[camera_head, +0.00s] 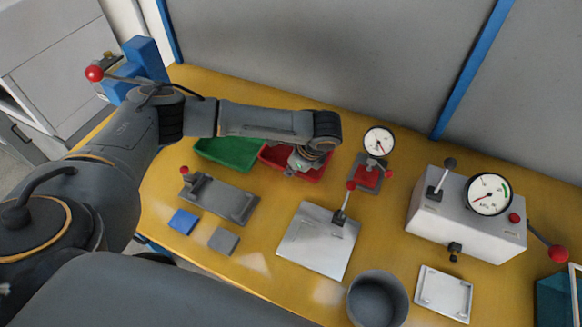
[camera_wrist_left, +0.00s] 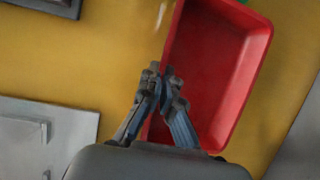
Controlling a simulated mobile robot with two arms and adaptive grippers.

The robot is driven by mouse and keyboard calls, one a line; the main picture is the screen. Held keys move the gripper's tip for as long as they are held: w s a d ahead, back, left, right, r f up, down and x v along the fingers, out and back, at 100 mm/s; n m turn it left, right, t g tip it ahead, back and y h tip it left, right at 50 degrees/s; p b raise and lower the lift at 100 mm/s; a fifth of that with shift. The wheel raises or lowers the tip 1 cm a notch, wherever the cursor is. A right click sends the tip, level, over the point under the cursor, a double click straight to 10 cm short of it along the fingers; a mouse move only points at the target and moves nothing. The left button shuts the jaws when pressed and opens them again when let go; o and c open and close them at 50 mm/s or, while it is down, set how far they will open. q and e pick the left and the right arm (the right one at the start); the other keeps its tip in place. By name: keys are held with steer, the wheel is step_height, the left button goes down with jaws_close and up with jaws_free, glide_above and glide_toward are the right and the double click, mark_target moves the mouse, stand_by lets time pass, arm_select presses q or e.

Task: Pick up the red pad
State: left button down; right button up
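My left gripper (camera_head: 301,160) reaches in over the red bin (camera_head: 318,173) at the back of the yellow table. In the left wrist view its fingertips (camera_wrist_left: 161,74) meet over the left edge of the red bin (camera_wrist_left: 246,75). They look shut, with nothing visible between them. The bin floor that shows looks empty; part is hidden behind the fingers. A small red square (camera_head: 367,180) lies on the dark base of the dial gauge, right of the bin. It looks like the red pad, but I cannot tell for certain. My right gripper is not in view.
A green bin (camera_head: 228,152) adjoins the red bin. A blue pad (camera_head: 183,221) and grey pad (camera_head: 223,241) lie near a grey fixture (camera_head: 220,198). The dial gauge (camera_head: 379,141), lever plate (camera_head: 312,249) and gauge box (camera_head: 465,222) stand to the right.

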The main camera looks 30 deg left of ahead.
arm_select(q)
steer(key=c, duration=2)
jaws_free()
steer(key=o, duration=0.5)
steer(key=shift+f, duration=0.1)
